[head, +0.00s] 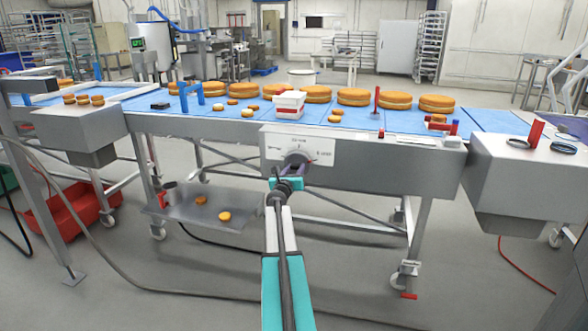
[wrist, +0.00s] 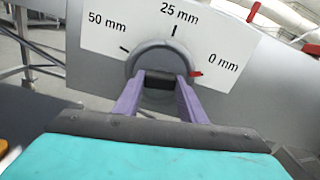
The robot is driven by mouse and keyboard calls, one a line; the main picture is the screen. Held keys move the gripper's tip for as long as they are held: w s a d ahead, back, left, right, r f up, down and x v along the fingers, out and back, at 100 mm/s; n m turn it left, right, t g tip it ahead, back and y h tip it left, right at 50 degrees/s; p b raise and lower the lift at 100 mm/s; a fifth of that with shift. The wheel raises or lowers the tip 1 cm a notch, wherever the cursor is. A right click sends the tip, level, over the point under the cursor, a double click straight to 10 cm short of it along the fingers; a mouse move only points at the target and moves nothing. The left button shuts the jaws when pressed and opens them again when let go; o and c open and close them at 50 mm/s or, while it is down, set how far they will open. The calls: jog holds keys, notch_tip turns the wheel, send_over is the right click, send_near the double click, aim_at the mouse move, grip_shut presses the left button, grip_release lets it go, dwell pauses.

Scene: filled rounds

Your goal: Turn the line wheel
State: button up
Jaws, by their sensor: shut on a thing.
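The line wheel (head: 297,158) is a round grey dial on a white scale plate (head: 325,150) on the front of the conveyor. In the wrist view the wheel (wrist: 160,58) has a dark grip bar across its middle, and its plate (wrist: 105,38) reads 50 mm, 25 mm and 0 mm from left to right. A red pointer (wrist: 196,73) on the wheel's right rim points toward the 0 mm side. My gripper (wrist: 159,84) is shut on the wheel's bar, one purple finger at each end. It also shows from behind in the head view (head: 291,174), hiding the wheel's lower part.
The blue conveyor belt (head: 355,116) above carries a row of round cakes (head: 243,90) and several small pieces. A white and red box (head: 290,104) sits above the wheel. A lower metal shelf (head: 240,211) is at left, with a red crate (head: 75,210) beyond. The floor in front is mostly open.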

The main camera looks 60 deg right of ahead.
jog(key=n+p, duration=0.2)
jog(key=n, duration=0.1)
jog(key=n+p, duration=0.1)
jog(key=shift+s+d+r, duration=0.1)
jog(key=shift+d+r, duration=0.05)
jog(key=shift+r, duration=0.15)
jog(key=n+p, duration=0.3)
jog(key=n, duration=0.1)
jog(key=n+p, duration=0.6)
jog(key=n, duration=0.1)
jog(key=n+p, duration=0.3)
jog(key=shift+s+n, duration=0.1)
jog(key=shift+n, duration=0.3)
jog(key=n+p, duration=0.3)
jog(key=shift+n, duration=0.3)
jog(key=n+p, duration=0.3)
jog(key=n, duration=0.2)
jog(key=shift+f+n+p, duration=0.15)
jog(key=shift+n+p, duration=0.15)
jog(key=shift+p, duration=0.1)
